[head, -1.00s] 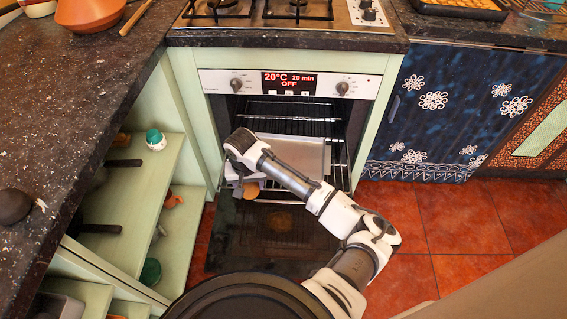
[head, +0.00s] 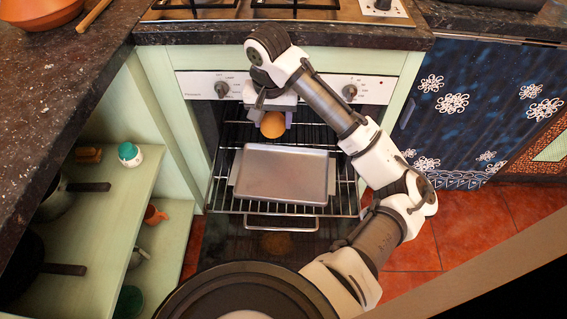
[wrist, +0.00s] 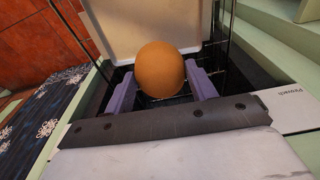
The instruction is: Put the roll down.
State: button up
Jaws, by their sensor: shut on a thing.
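The roll (head: 272,124) is round and orange-brown. My gripper (head: 271,116) is shut on it, with a purple finger on each side; the wrist view shows the roll (wrist: 160,70) between the fingertips (wrist: 163,88). The roll is in front of the oven opening, at the far edge of a grey metal tray (head: 285,172) in the head view. The tray is empty and lies on the pulled-out oven rack (head: 226,190). It also shows beyond the roll in the wrist view (wrist: 120,28). I cannot tell the height of the roll above the rack.
The oven door (head: 250,250) is open below the rack. The oven panel with knobs (head: 205,86) is just behind my gripper. A counter (head: 70,90) and open shelves (head: 115,200) with pans stand at left. A blue patterned cabinet (head: 470,100) stands at right.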

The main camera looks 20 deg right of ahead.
notch_tip(320, 180, down, 20)
jog(key=b, duration=0.4)
jog(key=shift+f, duration=0.1)
jog(key=o, duration=1)
notch_tip(320, 180, up, 12)
jog(key=s+p, duration=0.1)
jog(key=p, duration=0.1)
jog(key=shift+a, duration=0.3)
jog(key=shift+s, duration=0.1)
